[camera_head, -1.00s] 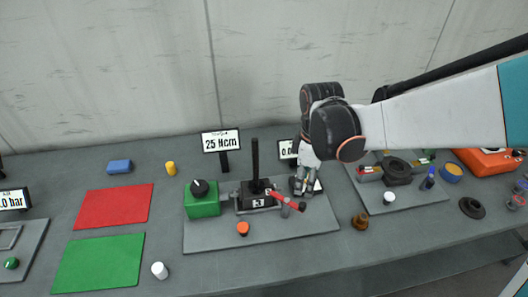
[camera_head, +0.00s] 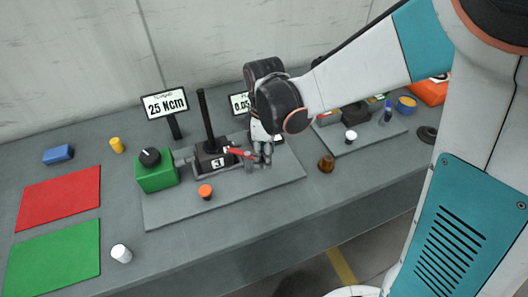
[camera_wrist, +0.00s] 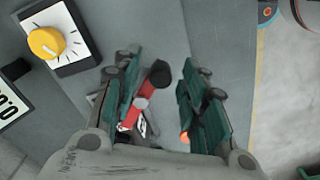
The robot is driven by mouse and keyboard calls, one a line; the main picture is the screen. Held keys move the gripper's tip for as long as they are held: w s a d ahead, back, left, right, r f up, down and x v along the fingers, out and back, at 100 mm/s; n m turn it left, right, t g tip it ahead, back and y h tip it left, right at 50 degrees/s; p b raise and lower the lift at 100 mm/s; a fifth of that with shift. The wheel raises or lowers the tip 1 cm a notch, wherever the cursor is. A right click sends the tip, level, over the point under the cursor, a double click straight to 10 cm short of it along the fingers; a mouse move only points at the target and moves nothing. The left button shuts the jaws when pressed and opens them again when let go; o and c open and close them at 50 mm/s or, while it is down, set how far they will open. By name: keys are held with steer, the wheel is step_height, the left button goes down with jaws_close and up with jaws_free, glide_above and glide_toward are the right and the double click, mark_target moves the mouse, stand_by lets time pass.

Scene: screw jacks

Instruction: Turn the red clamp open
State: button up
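The red clamp (camera_head: 237,152) is a short red lever at the right side of the black screw jack (camera_head: 213,158). The jack has a tall black post and stands on a grey plate (camera_head: 185,208). My gripper (camera_head: 262,157) points down beside the clamp's right end in the head view. In the wrist view my gripper (camera_wrist: 160,100) is open, and the red clamp (camera_wrist: 133,113) with its dark round end lies between the two green-padded fingers, nearer the left one. I cannot tell whether a finger touches it. The jack is mostly hidden there.
A green box with a black knob (camera_head: 155,172) stands left of the jack, and an orange knob (camera_head: 205,191) in front. A 25 Ncm display (camera_head: 165,104) stands behind. A yellow dial (camera_wrist: 46,42) shows in the wrist view. A brown piece (camera_head: 326,163) stands right of the plate.

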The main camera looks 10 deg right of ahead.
jaws_close()
steer(key=shift+s+m, duration=0.1)
steer(key=shift+m, duration=0.2)
steer(key=s+a+m, duration=0.2)
steer(key=a+m, duration=0.5)
steer(key=m, duration=1)
steer(key=shift+a+b, duration=0.2)
steer(key=shift+b, duration=0.15)
steer(key=shift+w+m, duration=0.1)
steer(key=shift+m, duration=0.2)
jaws_free()
